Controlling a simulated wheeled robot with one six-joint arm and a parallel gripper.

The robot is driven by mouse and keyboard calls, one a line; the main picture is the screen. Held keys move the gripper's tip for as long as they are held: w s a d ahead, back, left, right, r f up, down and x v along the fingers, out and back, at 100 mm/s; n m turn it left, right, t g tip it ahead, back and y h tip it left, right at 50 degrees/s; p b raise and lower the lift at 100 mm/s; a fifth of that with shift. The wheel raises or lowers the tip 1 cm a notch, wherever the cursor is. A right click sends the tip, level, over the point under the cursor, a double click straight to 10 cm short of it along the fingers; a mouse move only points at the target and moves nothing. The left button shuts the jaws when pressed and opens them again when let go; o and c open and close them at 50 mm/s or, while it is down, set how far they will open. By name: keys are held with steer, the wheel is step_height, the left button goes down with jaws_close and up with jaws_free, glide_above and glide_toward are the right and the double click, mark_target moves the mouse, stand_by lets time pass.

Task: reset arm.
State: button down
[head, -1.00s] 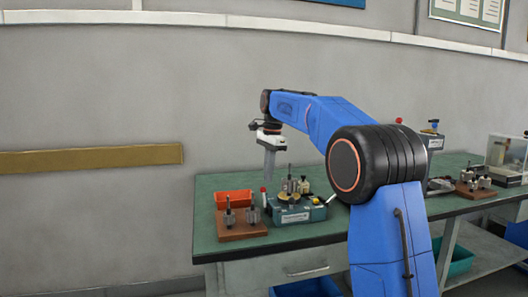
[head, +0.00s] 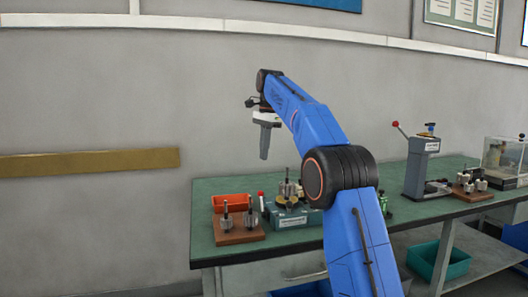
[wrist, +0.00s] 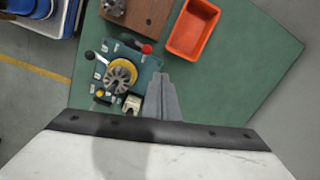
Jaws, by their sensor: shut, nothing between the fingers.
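My arm is blue with black joints and rises in front of the bench in the head view. My gripper (head: 264,156) points down in the air above the back left part of the green bench, apart from everything on it. Its grey fingers are shut and empty; they also show in the wrist view (wrist: 161,78). Below it stands a teal winding fixture (head: 292,217) with a red-knobbed lever. In the wrist view the fixture (wrist: 150,70) holds a toothed grey armature (wrist: 119,76) over a yellow disc. My arm hides part of the fixture's right side in the head view.
An orange bin (head: 232,202) and a brown wooden block (head: 238,236) with metal armatures stand at the left of the bench (head: 205,250). A grey press (head: 420,165), another block (head: 472,192) and a clear case (head: 503,155) stand at the right.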

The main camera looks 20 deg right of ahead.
steer(key=shift+w+r, duration=0.1)
steer(key=shift+r, duration=0.05)
stand_by(0.3)
steer(key=s+d+f+n+t, duration=0.15)
steer(key=s+n, duration=0.25)
steer(key=s, duration=0.8)
steer(key=s+f+n+t, duration=0.1)
steer(key=s+f+n, duration=0.15)
steer(key=s, duration=1.05)
steer(key=s+d+f+n+t, duration=0.1)
steer(key=s+f+n, duration=0.7)
steer(key=s+f, duration=1.7)
steer(key=s, duration=0.3)
steer(key=shift+s+d+t+h, duration=0.25)
steer(key=shift+d+t+h, duration=0.05)
steer(key=shift+t+h, duration=0.1)
steer(key=shift+f, duration=0.1)
